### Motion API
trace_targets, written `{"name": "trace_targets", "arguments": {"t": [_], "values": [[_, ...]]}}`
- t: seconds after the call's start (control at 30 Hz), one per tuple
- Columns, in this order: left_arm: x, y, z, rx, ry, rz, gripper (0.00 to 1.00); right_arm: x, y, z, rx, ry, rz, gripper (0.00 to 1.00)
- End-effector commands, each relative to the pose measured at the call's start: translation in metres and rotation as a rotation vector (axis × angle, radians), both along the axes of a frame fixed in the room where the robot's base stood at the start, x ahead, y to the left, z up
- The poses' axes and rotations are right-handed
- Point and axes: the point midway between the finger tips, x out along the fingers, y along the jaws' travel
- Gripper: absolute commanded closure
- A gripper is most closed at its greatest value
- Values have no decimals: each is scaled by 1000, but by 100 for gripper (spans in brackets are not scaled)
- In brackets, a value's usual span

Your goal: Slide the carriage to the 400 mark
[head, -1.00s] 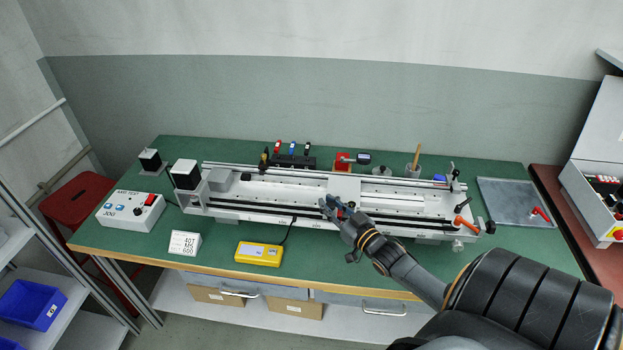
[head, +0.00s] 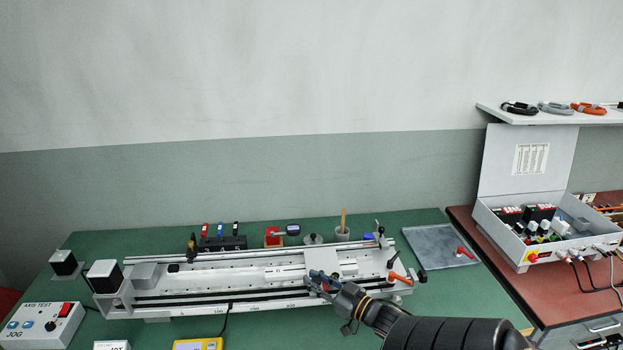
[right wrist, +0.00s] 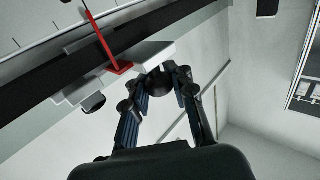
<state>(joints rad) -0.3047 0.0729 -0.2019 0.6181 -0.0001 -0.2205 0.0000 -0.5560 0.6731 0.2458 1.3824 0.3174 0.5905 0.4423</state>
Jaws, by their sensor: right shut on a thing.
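The long pale gantry axis (head: 205,283) lies across the green bench. Its carriage, a pale block (head: 335,262), sits right of the axis's middle. My right gripper (head: 318,283) is at the front of the carriage, shut on a dark round knob, which shows between the fingers in the right wrist view (right wrist: 160,82). Beside the knob, the right wrist view shows a pale bracket (right wrist: 150,54) with a red pointer (right wrist: 103,45) reaching over the scale edge. My left gripper is out of view.
An orange handle (head: 399,277) stands at the axis's right end, with a grey metal tray (head: 428,243) beyond. A motor (head: 103,273) is at the left end. A jog box (head: 45,322) is at front left. Tools and holders stand behind the axis.

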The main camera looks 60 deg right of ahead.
Motion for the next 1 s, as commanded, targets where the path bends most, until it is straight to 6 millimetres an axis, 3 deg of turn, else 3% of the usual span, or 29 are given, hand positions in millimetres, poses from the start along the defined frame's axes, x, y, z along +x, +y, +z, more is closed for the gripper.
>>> {"name": "trace_targets", "arguments": {"t": [0.1, 0.13, 0.23, 0.53, 0.67, 1.0], "values": [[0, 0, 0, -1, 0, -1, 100, -4, 3, -7, 5, 15, 2, 100], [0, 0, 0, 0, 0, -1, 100, -4, 3, -7, 5, 15, 2, 72], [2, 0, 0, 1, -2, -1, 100, -3, 3, -6, 4, 12, 2, 54], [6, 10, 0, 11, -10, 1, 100, -2, 1, -3, 2, 6, 1, 54], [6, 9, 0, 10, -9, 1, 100, -11, 2, -4, 3, 8, 0, 54], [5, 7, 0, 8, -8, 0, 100, -79, 8, -4, 3, 11, -2, 54]]}}
